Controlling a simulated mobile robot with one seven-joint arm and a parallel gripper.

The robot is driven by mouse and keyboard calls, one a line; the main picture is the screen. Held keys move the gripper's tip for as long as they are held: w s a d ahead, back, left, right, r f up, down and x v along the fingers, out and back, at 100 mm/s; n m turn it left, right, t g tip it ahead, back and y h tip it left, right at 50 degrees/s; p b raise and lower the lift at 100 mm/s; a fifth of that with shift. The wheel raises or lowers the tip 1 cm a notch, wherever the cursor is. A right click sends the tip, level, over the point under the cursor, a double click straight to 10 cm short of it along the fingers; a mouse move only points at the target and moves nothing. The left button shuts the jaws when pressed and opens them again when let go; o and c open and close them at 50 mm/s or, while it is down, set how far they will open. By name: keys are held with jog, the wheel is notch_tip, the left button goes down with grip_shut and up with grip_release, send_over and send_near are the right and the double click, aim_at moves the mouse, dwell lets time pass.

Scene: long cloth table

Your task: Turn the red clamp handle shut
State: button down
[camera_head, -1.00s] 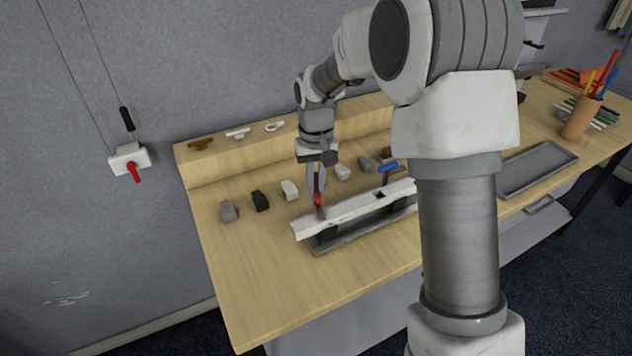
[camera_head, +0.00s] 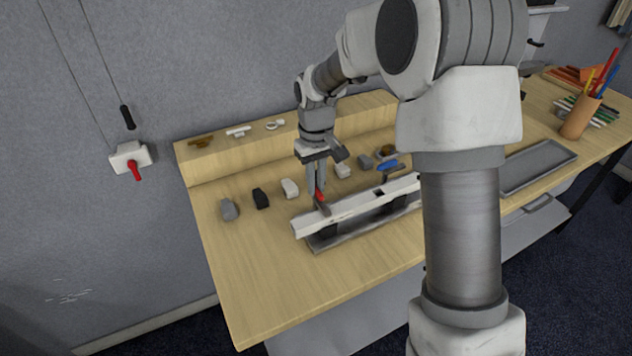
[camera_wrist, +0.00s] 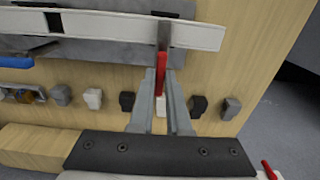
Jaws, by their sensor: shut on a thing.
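The red clamp handle (camera_head: 320,197) stands at the left part of a long white rail (camera_head: 350,208) on the table. In the wrist view the red handle (camera_wrist: 161,72) points from a grey metal piece (camera_wrist: 163,35) at the rail in between my fingers. My gripper (camera_head: 317,187) is shut on the red handle from above, its fingers on either side of it. The fingers hide part of the handle. A second clamp handle, blue (camera_head: 387,166), sits farther right along the rail.
Several small grey, black and white blocks (camera_head: 261,198) stand in a row behind the rail. A wooden ledge (camera_head: 230,153) runs along the back. A wall box with a red lever (camera_head: 136,171) hangs at the left. The table's front left is clear.

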aim_at(318, 190)
jog(key=c, duration=0.9)
grip_release()
notch_tip(318, 190, up, 18)
jog(key=shift+f+p, duration=0.2)
jog(key=shift+p, duration=0.45)
jog(key=s+d+r+m+t, duration=0.1)
jog(key=s+d+r+t, duration=0.15)
jog(key=s, duration=0.45)
jog(key=s+d+r+m+t, duration=0.1)
jog(key=s+d+r, duration=0.25)
jog(key=s, duration=0.35)
jog(key=s+d+f+m, duration=0.1)
jog(key=s, duration=0.3)
jog(key=s+d+f+m+t, duration=0.1)
jog(key=s+f, duration=0.1)
jog(key=s, duration=0.2)
jog(key=s+d+f+t, duration=0.1)
jog(key=s+f, duration=0.1)
jog(key=s, duration=0.2)
jog(key=shift+d+m, duration=0.4)
